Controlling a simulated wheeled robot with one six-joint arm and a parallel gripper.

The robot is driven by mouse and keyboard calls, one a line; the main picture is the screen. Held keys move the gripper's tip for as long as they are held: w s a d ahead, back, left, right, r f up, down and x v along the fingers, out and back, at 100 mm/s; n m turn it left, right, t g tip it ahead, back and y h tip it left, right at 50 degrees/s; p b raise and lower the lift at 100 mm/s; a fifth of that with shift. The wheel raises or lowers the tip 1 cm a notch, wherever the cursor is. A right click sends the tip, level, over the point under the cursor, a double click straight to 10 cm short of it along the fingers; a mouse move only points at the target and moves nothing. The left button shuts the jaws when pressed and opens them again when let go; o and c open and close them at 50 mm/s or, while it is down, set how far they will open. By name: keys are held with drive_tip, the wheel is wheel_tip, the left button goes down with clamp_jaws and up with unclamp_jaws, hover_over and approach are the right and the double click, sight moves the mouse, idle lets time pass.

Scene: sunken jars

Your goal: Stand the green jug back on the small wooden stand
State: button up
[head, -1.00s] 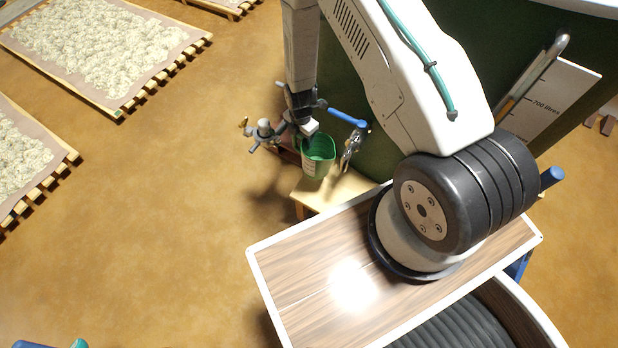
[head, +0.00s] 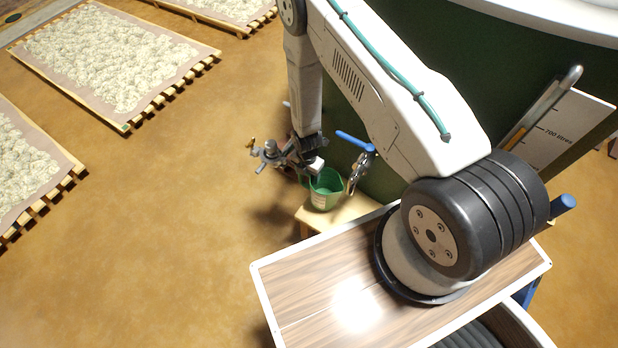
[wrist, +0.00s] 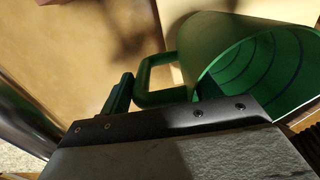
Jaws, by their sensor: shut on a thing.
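The green jug (head: 325,191) is upright or nearly so, with its open mouth facing up in the head view. My gripper (head: 313,168) is at the jug's far side and shut on it. In the wrist view the jug (wrist: 225,55) fills the upper right, its handle loop beside my gripper's dark plate; the exact contact is hidden. The small wooden stand (head: 352,209) is pale, and the jug's base overlaps its left part in the head view. I cannot tell whether the base touches the stand.
A metal valve with a blue lever (head: 354,141) is close right of the jug, on the dark green tank (head: 400,70). Another metal fitting (head: 270,153) is on the left. A wood-grain top (head: 320,285) lies in front. Open floor (head: 170,210) lies left.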

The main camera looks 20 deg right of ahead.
drive_tip(key=shift+f, duration=1.45)
drive_tip(key=o, duration=1.5)
drive_tip(key=shift+f, duration=0.1)
